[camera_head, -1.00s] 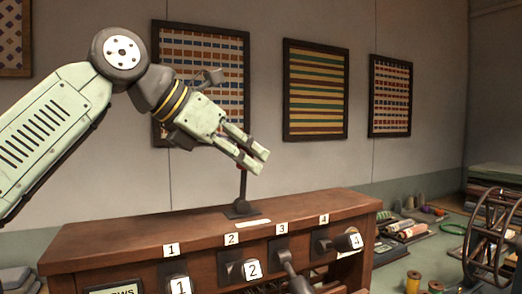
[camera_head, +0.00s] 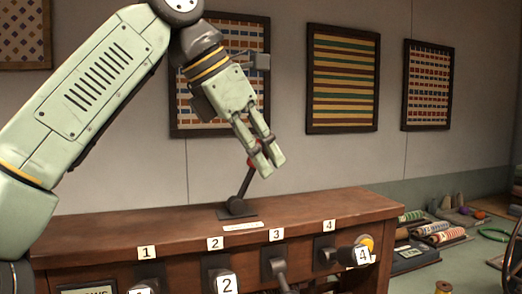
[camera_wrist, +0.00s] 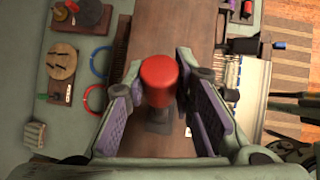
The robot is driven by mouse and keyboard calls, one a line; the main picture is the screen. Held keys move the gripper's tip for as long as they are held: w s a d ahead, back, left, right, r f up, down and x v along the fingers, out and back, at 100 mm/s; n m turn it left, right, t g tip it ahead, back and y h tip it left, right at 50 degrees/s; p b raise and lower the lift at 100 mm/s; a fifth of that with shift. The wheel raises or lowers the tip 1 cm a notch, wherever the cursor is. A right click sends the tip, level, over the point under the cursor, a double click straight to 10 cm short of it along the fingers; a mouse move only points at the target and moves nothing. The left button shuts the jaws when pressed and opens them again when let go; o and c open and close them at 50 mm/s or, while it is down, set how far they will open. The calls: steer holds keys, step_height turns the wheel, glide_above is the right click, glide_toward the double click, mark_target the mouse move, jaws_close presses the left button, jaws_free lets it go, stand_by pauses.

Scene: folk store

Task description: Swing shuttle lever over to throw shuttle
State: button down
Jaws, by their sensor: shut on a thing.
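The shuttle lever (camera_head: 245,183) stands on the top of the wooden loom box (camera_head: 150,222). It is a dark rod on a dark base, tilted to the right. My gripper (camera_head: 264,160) reaches down from the upper left and is shut on the lever's red knob. Only a bit of red shows between the fingers in the head view. In the wrist view the red knob (camera_wrist: 159,80) sits between the two finger pads of my gripper (camera_wrist: 160,95). The lever's base shows dimly below the knob there.
Numbered levers, such as lever 2 (camera_head: 222,280) and lever 4 (camera_head: 355,252), stick out from the box's front. A tray of rolled cloth (camera_head: 437,235) lies to the right. Framed weavings hang on the wall behind.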

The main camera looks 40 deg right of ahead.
steer(key=shift+d+f+y, duration=0.1)
steer(key=shift+d+y, duration=0.2)
stand_by(0.4)
steer(key=c, duration=1.3)
jaws_free()
steer(key=shift+a+r, duration=0.1)
steer(key=shift+r, duration=0.1)
steer(key=a, duration=1.2)
steer(key=shift+w+a+r, duration=0.1)
steer(key=shift+a+r, duration=0.1)
steer(key=shift+r, duration=0.05)
